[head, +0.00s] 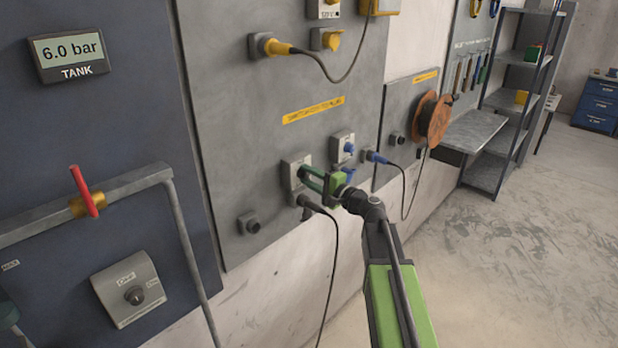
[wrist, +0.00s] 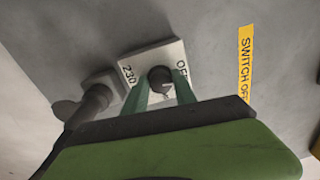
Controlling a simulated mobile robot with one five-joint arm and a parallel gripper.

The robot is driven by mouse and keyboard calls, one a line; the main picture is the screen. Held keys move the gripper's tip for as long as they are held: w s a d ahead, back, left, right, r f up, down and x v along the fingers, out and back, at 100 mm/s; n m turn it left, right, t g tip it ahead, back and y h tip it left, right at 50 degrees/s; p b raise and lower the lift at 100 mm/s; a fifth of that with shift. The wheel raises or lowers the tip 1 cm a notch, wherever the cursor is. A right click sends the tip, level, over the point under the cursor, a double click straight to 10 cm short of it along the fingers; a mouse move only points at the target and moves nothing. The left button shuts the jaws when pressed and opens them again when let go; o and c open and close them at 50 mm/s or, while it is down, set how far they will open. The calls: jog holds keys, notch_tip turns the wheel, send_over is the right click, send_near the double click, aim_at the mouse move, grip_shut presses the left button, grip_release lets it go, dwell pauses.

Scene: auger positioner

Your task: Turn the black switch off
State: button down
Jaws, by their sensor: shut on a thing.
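The black switch is a round dark knob (wrist: 160,77) on a light grey plate (wrist: 138,62) marked "230" at left and "OFF" at right in the wrist view. A small pale mark shows low on the knob; its exact setting is hard to tell. My gripper (wrist: 160,88) has its two green fingers on either side of the knob, shut on it. In the head view the same switch plate (head: 291,172) is on the grey wall panel, and my gripper (head: 304,178) reaches it from the right, hiding most of the knob.
A black plug with a cable (head: 308,204) sits just below the switch; it also shows in the wrist view (wrist: 92,102). A blue switch (head: 348,147) and a blue plug (head: 376,157) are to the right. The floor at right is clear.

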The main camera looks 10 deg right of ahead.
jog(key=shift+r+n, duration=0.1)
jog(key=shift+n, duration=1.3)
jog(key=c, duration=1.1)
grip_release()
jog(key=shift+o, duration=0.2)
jog(key=shift+d, duration=0.1)
jog(key=v, duration=1.7)
jog(key=shift+s+b, duration=0.2)
jog(key=shift+b, duration=0.1)
jog(key=shift+d, duration=0.1)
